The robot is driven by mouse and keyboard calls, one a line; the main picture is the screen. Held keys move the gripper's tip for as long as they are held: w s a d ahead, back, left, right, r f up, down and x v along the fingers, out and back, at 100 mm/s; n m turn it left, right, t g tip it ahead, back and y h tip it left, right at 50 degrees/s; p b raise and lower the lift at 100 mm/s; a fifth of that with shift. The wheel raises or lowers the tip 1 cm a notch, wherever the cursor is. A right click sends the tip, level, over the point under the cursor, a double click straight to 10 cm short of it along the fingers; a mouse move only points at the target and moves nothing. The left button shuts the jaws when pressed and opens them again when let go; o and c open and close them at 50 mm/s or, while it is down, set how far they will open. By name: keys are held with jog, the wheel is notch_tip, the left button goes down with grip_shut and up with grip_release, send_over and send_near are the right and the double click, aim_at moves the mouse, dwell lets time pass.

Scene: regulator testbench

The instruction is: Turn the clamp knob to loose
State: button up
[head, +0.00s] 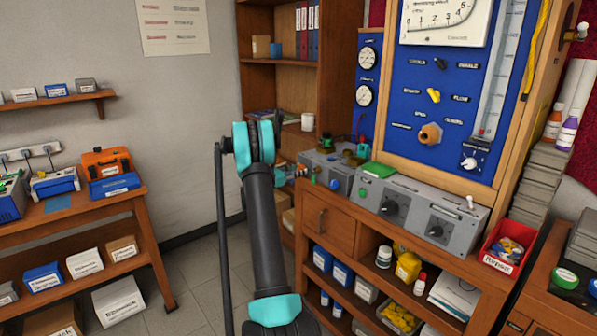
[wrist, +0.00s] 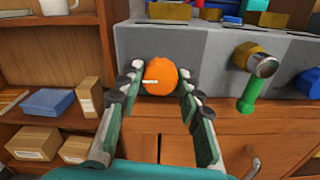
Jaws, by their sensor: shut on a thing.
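The clamp knob appears to be the round orange knob (wrist: 172,73) on the front of a grey housing (wrist: 210,60) in the wrist view. A white mark on its face points left. My gripper (wrist: 162,80) is shut on the orange knob, with a finger on its left and right sides. In the head view, my arm and gripper reach toward the left end of the grey housing (head: 325,166).
Right of the orange knob, a brass fitting with a green lever (wrist: 250,97) and a blue knob (wrist: 311,83) stick out. A grey dial unit (head: 435,208) and a red bin (head: 495,262) stand farther right. A shelf with boxes (wrist: 36,142) lies left.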

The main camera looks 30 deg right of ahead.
jog(key=o, duration=1.2)
jog(key=shift+c, duration=0.2)
jog(key=a, duration=1.2)
jog(key=shift+s, duration=0.45)
jog(key=shift+s+a, duration=0.1)
